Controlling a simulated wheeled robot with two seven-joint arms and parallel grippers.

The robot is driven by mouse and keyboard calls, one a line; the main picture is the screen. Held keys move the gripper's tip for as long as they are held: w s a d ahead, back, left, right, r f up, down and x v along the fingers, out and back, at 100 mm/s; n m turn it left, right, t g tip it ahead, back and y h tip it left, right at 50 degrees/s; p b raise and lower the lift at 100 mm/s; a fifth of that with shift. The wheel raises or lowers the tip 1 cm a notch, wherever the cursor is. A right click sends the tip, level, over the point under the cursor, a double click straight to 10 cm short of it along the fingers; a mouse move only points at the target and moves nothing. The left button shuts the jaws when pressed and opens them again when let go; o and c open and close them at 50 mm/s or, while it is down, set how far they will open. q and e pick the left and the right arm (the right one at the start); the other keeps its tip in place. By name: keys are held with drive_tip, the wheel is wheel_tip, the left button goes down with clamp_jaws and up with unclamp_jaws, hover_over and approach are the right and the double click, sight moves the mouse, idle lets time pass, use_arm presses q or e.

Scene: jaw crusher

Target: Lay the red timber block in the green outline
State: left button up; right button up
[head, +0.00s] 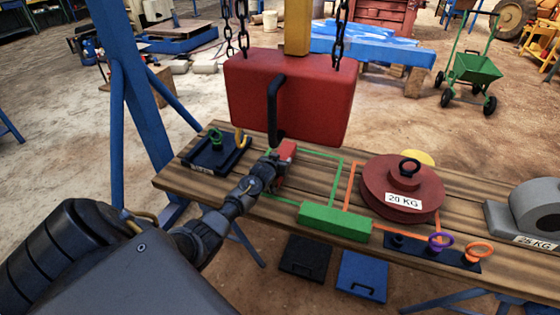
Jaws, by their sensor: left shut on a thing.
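The red timber block (287,152) is in the jaws of my left gripper (273,165), at the left part of the green outline (341,175) on the plank table. The gripper hides part of the block and of the outline's left side. I cannot tell whether the block touches the planks. A green block (335,222) lies across the front of the outline. My right gripper is not in view.
A large red block (308,100) with a black handle hangs on chains above the table's back. A dark red 20 KG weight (402,190) stands right of the outline, by an orange outline (350,187). A blue tray with a green ring (217,152) stands left.

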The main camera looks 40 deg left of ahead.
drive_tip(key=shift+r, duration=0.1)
use_arm(q)
drive_tip(key=o, duration=1.3)
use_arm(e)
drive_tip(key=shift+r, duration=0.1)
use_arm(q)
drive_tip(key=p+v, duration=0.3)
drive_tip(key=v, duration=0.9)
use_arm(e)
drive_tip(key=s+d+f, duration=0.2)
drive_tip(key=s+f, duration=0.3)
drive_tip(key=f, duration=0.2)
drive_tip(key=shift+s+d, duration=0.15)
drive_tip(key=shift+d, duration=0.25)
